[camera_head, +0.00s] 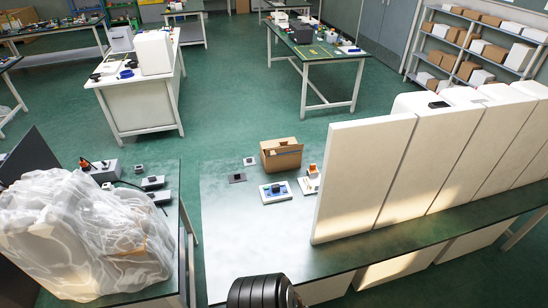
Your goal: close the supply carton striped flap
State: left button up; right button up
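The supply carton (284,164) is a small brown cardboard box standing upright on the dark green-topped table. Its top looks at least partly open. Neither of my grippers shows in the head view. A black ribbed rounded part at the bottom edge looks like my own arm, well apart from the carton.
A white-blue device (275,191) and an orange-white device (309,180) stand close in front of the carton. Tall white panels (362,180) block the right side. Small dark items (237,178) lie left. A plastic-wrapped bundle (80,235) covers the left table. The front tabletop is clear.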

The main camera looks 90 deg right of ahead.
aim_at(297, 148)
jog(key=z, duration=0.75)
jog(key=i, duration=0.9)
jog(key=z, duration=1)
